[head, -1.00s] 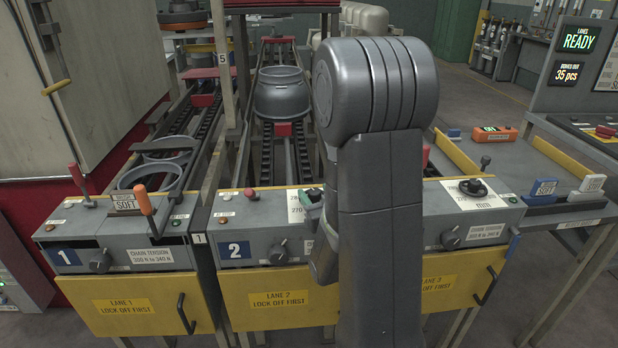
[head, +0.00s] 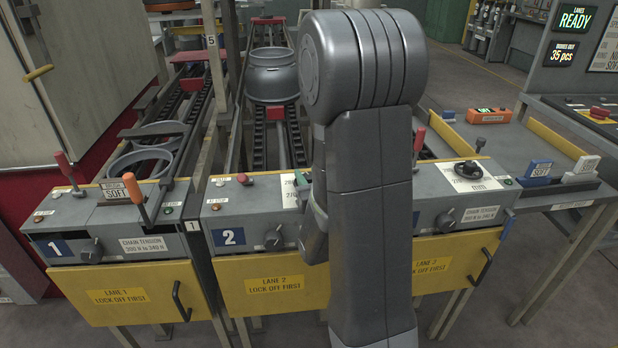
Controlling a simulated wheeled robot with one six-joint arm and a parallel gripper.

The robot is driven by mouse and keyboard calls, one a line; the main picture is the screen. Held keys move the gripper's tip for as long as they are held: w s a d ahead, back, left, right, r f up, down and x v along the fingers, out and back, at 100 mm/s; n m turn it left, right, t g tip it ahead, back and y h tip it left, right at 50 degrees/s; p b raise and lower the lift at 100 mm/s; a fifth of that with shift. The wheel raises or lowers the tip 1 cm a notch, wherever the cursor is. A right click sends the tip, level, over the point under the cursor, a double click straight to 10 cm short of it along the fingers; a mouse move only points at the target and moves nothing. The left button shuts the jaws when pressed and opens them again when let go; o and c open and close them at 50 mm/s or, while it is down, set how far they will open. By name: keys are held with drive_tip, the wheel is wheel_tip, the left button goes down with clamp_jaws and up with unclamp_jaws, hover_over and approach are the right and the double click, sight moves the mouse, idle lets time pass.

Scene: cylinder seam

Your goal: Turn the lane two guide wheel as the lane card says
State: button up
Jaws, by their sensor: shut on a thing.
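The lane 2 panel (head: 232,208) is the grey box in the middle, with a blue plate (head: 230,237) numbered 2. Its white scale plate (head: 291,191) shows only its left edge, with partly cut figures. The lane 2 guide wheel is hidden behind my arm. My arm stands in front of the panel's right half, and its wrist bends in at its left side. My gripper's fingers are hidden behind the arm, so their hold on anything cannot be seen. I see no readable lane card for lane 2.
Yellow doors (head: 270,290) hang below. A grey cylinder body (head: 270,75) stands on the lane 2 chain.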

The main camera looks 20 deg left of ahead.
drive_tip(key=shift+m+t+h+b, duration=1.1)
drive_tip(key=shift+h+b, duration=0.05)
drive_tip(key=shift+h, duration=0.05)
drive_tip(key=shift+r+m+t+h, duration=0.1)
drive_tip(key=shift+m+t+h, duration=0.7)
drive_tip(key=shift+m+h, duration=0.5)
drive_tip(key=shift+h, duration=0.3)
drive_tip(key=o, duration=0.9)
drive_tip(key=shift+o, duration=0.2)
drive_tip(key=v, duration=1.3)
drive_tip(key=shift+s, duration=0.4)
drive_tip(key=shift+w+d, duration=0.1)
drive_tip(key=shift+d, duration=0.05)
